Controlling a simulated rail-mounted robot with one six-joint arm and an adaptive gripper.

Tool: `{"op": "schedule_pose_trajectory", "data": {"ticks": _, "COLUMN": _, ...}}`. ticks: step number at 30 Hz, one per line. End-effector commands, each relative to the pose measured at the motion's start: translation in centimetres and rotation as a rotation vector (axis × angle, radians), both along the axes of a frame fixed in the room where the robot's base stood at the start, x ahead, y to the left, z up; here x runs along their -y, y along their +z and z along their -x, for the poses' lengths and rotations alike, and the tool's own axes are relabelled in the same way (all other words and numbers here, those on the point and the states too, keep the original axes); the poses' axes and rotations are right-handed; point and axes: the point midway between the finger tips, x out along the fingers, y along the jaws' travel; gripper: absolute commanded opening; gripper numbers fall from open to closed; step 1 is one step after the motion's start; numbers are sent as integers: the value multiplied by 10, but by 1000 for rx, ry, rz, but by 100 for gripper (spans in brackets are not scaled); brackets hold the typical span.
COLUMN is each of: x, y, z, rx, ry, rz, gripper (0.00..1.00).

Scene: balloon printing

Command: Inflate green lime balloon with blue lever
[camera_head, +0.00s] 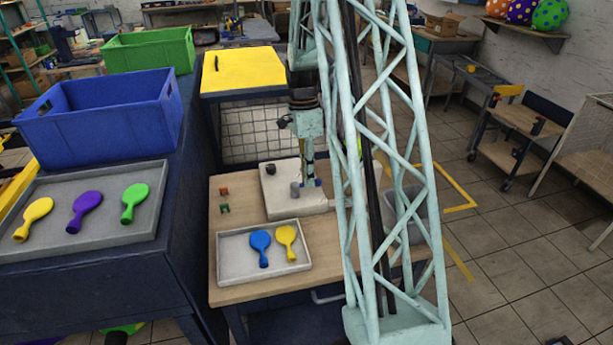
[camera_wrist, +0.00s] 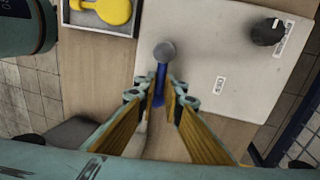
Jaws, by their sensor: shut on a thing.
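The green lime balloon (camera_head: 132,204) lies flat on the grey tray on the dark left bench, right of the purple and yellow balloons. The blue lever (camera_wrist: 160,84) shows between my fingertips in the wrist view, beside a grey round post (camera_wrist: 165,51) on a white panel. My gripper (camera_wrist: 162,92) is shut on the blue lever. In the head view my gripper (camera_head: 308,172) points down over the right part of the white panel (camera_head: 283,206), and a bit of blue shows below it. The arm partly hides the lever. No balloon is visible on the post.
A tray (camera_head: 229,276) with blue and yellow balloons lies in front of the panel. A black knob (camera_wrist: 268,32) stands on the panel. Blue (camera_head: 98,122) and green (camera_head: 150,49) crates stand on the left bench. My lattice column blocks the middle of the head view.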

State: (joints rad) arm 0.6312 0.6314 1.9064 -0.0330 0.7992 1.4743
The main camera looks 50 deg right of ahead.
Motion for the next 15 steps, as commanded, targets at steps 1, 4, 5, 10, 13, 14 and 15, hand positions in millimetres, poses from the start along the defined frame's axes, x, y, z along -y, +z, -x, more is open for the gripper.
{"op": "schedule_pose_trajectory", "data": {"ticks": 1, "x": 0, "y": 0, "z": 1, "rx": -1, "ry": -18, "rz": 0, "gripper": 0}}
{"op": "schedule_pose_trajectory", "data": {"ticks": 4, "x": -1, "y": 0, "z": 2, "rx": -1, "ry": -45, "rz": -1, "gripper": 0}}
{"op": "schedule_pose_trajectory", "data": {"ticks": 5, "x": -1, "y": 0, "z": 2, "rx": -1, "ry": -51, "rz": -1, "gripper": 0}}
{"op": "schedule_pose_trajectory", "data": {"ticks": 10, "x": -2, "y": 0, "z": 3, "rx": 0, "ry": -65, "rz": 0, "gripper": 0}}
{"op": "schedule_pose_trajectory", "data": {"ticks": 13, "x": -2, "y": 0, "z": 3, "rx": -1, "ry": -65, "rz": -1, "gripper": 0}}
{"op": "schedule_pose_trajectory", "data": {"ticks": 14, "x": -2, "y": 0, "z": 3, "rx": -1, "ry": -65, "rz": -1, "gripper": 0}}
{"op": "schedule_pose_trajectory", "data": {"ticks": 15, "x": -2, "y": 0, "z": 3, "rx": -1, "ry": -65, "rz": -1, "gripper": 0}}
